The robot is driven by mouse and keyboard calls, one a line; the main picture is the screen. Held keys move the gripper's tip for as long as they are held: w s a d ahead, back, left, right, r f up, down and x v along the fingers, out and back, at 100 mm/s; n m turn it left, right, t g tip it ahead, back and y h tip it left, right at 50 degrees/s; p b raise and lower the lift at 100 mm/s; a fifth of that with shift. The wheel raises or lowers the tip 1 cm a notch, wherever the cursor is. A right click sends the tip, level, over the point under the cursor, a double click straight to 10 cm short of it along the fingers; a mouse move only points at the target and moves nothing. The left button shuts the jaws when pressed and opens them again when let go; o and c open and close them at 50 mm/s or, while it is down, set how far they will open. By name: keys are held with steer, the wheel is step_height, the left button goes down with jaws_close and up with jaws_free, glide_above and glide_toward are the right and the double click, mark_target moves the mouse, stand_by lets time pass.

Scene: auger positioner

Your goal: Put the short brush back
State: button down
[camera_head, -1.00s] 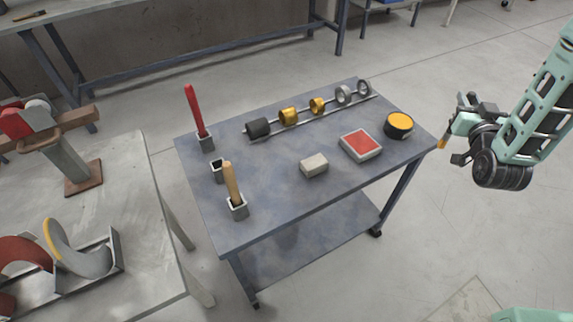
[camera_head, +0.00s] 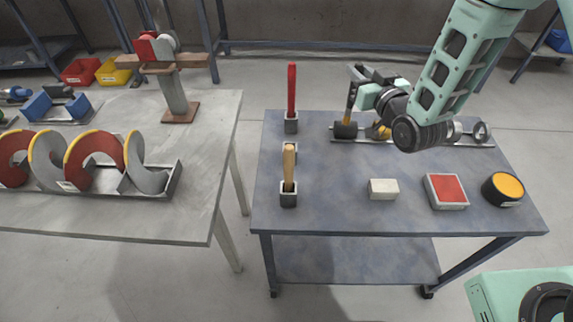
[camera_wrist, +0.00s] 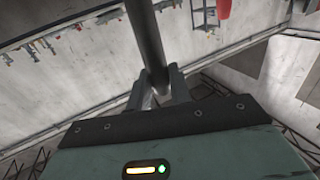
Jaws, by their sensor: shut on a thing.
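My gripper (camera_head: 357,86) is shut on a dark slim rod with a yellow part near its lower end, which looks like the short brush (camera_head: 351,96). It is held roughly upright over the back of the blue-grey cart. In the wrist view the dark rod (camera_wrist: 148,40) stands between the fingers (camera_wrist: 160,88). Three small square holders stand along the cart's left side. The back holder (camera_head: 291,126) has a red handle in it, and the front holder (camera_head: 288,200) a wooden handle. The middle holder (camera_head: 291,146) is mostly hidden behind the wooden handle.
A rail with rings (camera_head: 462,142) lies at the cart's back, partly hidden by my arm. A pale block (camera_head: 383,189), a red-topped box (camera_head: 446,190) and a yellow-topped tin (camera_head: 503,189) stand at the front right. A workbench (camera_head: 150,215) with auger parts stands left.

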steer(key=s+a+r+n+g+y+b, duration=0.1)
steer(key=s+a+n+g+y, duration=0.15)
steer(key=a, duration=0.55)
steer(key=s+a+n+g+y+b, duration=0.1)
steer(key=s+a+n+y, duration=0.15)
steer(key=a, duration=0.45)
step_height(320, 180, down, 10)
steer(key=s+y, duration=0.1)
steer(key=shift+a+r+p, duration=0.15)
steer(key=shift+a+p, duration=0.05)
steer(key=shift+p, duration=0.15)
steer(key=c, duration=1.3)
jaws_free()
steer(key=shift+o, duration=0.2)
